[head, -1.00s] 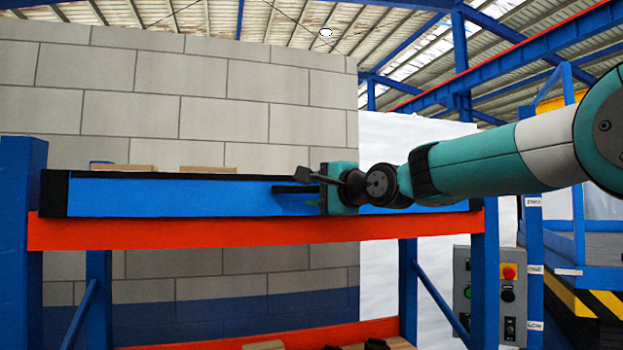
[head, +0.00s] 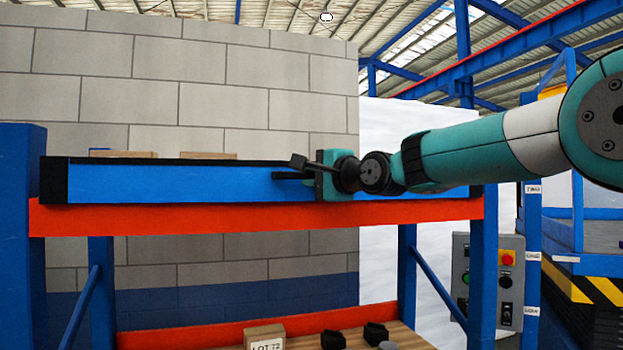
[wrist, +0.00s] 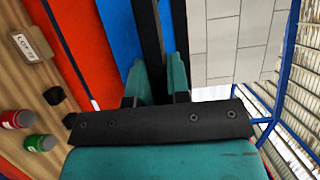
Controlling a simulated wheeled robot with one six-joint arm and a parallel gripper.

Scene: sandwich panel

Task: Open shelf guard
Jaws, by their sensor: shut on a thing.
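The shelf guard (head: 180,183) is a long blue panel with a black top edge and a black left end. It stands upright along the front of the upper shelf, just above the orange-red beam. My gripper (head: 318,176) is at the guard's right half, reaching in from the right. In the wrist view, the teal fingers of my gripper (wrist: 158,82) are shut on a black bar (wrist: 148,35) that runs along the blue guard (wrist: 118,35). My gripper and arm hide part of the guard's right half in the head view.
The orange-red beam (head: 180,219) runs between blue uprights (head: 20,230). A box marked LOT 72 (head: 264,337) and small dark items are on the lower shelf. A grey control box (head: 487,280) stands at right. A block wall (head: 250,95) is behind.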

